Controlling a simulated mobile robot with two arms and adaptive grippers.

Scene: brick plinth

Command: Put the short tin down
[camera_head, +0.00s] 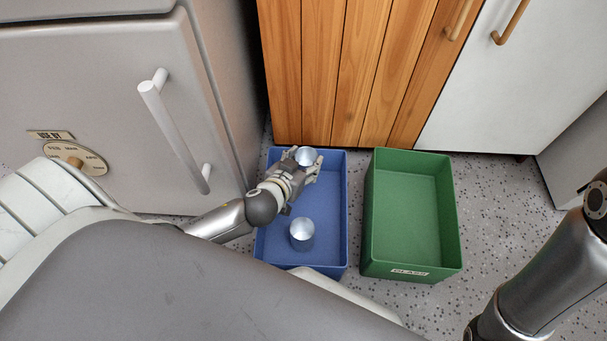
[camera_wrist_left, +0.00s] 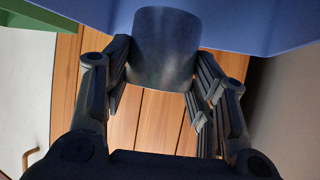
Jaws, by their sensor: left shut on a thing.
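My left gripper (camera_head: 305,168) is shut on a short silver tin (camera_head: 307,155), over the far part of the blue bin (camera_head: 339,215). In the left wrist view the tin (camera_wrist_left: 166,50) sits between the two fingers, with blue bin wall behind it. I cannot tell whether the held tin touches the bin's floor. A second silver tin (camera_head: 302,235) stands in the near part of the blue bin, apart from the gripper. My right arm shows at the right, but its gripper is out of view.
A green bin (camera_head: 411,265) with a label on its front stands right of the blue one and looks empty. Wooden cabinet doors (camera_head: 350,75) rise behind both bins. A grey appliance (camera_head: 100,110) with a white handle stands at the left. Speckled floor (camera_head: 500,215) is free at the right.

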